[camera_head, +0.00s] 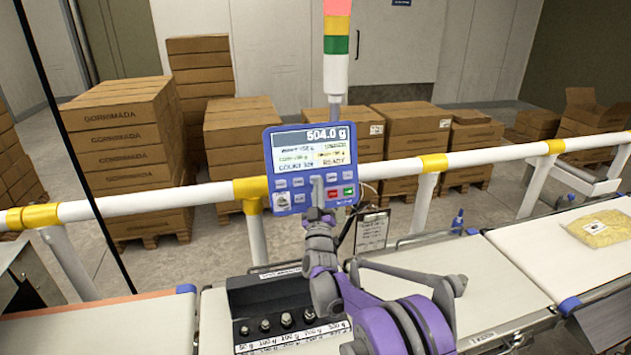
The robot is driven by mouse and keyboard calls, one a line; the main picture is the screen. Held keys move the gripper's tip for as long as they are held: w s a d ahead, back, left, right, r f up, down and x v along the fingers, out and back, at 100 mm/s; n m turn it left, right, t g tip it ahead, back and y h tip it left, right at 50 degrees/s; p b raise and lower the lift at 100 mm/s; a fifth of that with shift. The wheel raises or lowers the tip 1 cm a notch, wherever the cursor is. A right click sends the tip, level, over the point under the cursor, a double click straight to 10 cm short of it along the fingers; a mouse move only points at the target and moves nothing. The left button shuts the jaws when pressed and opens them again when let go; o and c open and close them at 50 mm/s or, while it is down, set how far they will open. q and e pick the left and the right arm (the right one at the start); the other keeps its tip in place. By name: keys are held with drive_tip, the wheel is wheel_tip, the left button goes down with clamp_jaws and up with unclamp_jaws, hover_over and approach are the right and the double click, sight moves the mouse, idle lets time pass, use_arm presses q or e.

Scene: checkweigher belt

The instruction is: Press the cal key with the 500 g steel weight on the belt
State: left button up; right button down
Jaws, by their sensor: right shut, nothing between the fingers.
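Two rows of keys lie below the screen, with a green key (348,191) and a red key (333,193) at lower right. My right gripper (317,188) is shut and empty, its tips over the middle of the keys. It hides some keys; I cannot tell whether it touches one, and the cal label is not readable. A black weight case (240,300) holds several small steel weights (286,320). No weight shows on the visible belt (440,268); my right arm covers part of it.
A white rail with yellow joints (390,168) crosses behind the belts. Cartons (120,150) are stacked beyond the rail.

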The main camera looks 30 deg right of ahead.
drive_tip(key=shift+w+d+f, duration=0.1)
drive_tip(key=shift+w, duration=0.25)
idle(0.6)
drive_tip(key=shift+s, duration=0.15)
drive_tip(key=shift+s+a+r, duration=0.2)
drive_tip(key=shift+s+r, duration=0.05)
drive_tip(key=shift+s, duration=0.4)
drive_tip(key=s, duration=0.1)
drive_tip(key=s+r, duration=0.1)
drive_tip(key=s, duration=0.1)
drive_tip(key=s+a, duration=0.1)
drive_tip(key=shift+s+r, duration=0.15)
drive_tip(key=shift+s, duration=0.15)
idle(0.8)
